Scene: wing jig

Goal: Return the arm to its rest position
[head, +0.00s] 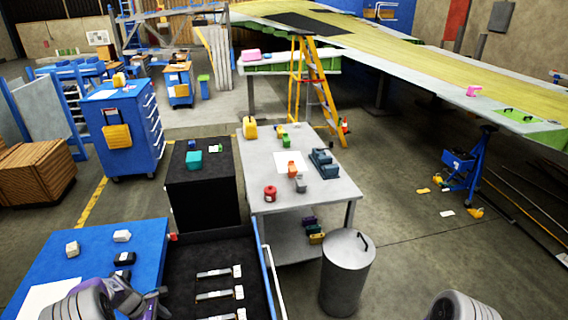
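My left arm (82,305) comes in at the bottom left, over the front of the blue table (90,255). Its dark gripper (148,302) is beside the black tray (240,262), near the tray's left edge. Its fingers are small and dark, and I cannot tell whether they are open or shut. A rounded grey link of my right arm (462,306) shows at the bottom right, above bare floor. My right gripper is out of the picture.
Several pale-ended parts (215,295) lie in the tray. Small blocks (122,236) sit on the blue table. A grey workbench (325,190) with tools and a lidded metal bin (347,275) stand ahead.

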